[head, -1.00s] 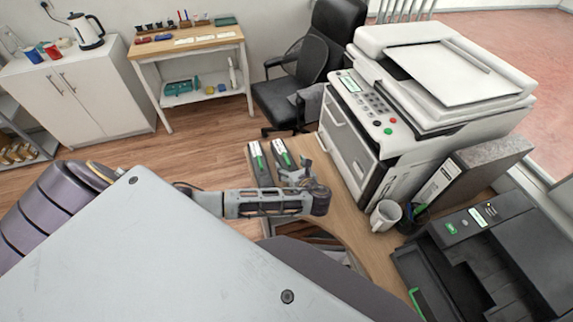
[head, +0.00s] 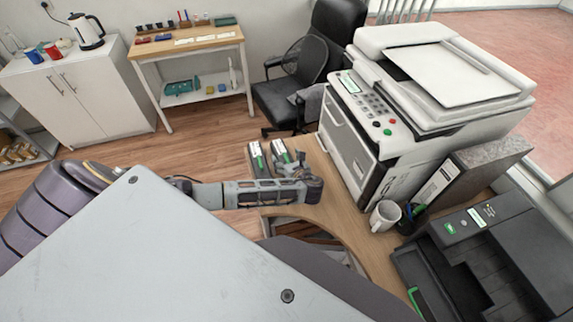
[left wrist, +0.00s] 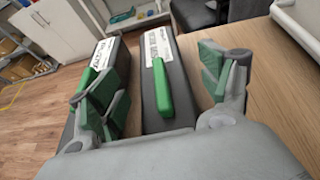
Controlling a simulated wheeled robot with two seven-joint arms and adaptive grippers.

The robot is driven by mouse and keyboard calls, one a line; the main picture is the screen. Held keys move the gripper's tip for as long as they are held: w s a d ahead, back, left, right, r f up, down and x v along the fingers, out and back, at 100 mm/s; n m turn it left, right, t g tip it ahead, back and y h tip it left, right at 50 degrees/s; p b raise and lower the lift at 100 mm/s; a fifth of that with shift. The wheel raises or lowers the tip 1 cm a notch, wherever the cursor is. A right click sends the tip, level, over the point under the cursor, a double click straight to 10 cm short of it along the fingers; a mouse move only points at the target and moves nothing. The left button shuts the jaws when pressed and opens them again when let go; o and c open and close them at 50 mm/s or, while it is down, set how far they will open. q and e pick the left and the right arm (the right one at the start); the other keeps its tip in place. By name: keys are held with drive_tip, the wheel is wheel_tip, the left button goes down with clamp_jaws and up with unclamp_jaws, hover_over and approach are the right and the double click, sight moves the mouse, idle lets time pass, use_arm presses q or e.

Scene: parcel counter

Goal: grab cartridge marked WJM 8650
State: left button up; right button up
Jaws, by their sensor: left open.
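Two dark cartridges with white labels and green strips lie side by side on the wooden counter: a left one (head: 258,158) and a right one (head: 281,153). The left wrist view also shows the left cartridge (left wrist: 122,62) and the right cartridge (left wrist: 182,102). The label print is too small and blurred to read. My left gripper (head: 291,169) is open at the near end of the right cartridge. In the left wrist view its green-padded fingers stand on either side of that cartridge, the left finger covering part of the left cartridge. My right gripper is not in view.
A large printer (head: 420,95) stands right of the cartridges. A white mug (head: 385,215), a pen holder (head: 411,220), a binder (head: 440,188) and a black machine (head: 500,250) are farther right. Bare counter (head: 335,205) lies right of my gripper.

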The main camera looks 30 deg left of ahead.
use_arm(q)
drive_tip(key=shift+w+a+f, duration=0.1)
drive_tip(key=shift+w+a, duration=0.1)
drive_tip(key=shift+a, duration=0.05)
drive_tip(key=shift+c, duration=0.2)
drive_tip(key=c, duration=1.4)
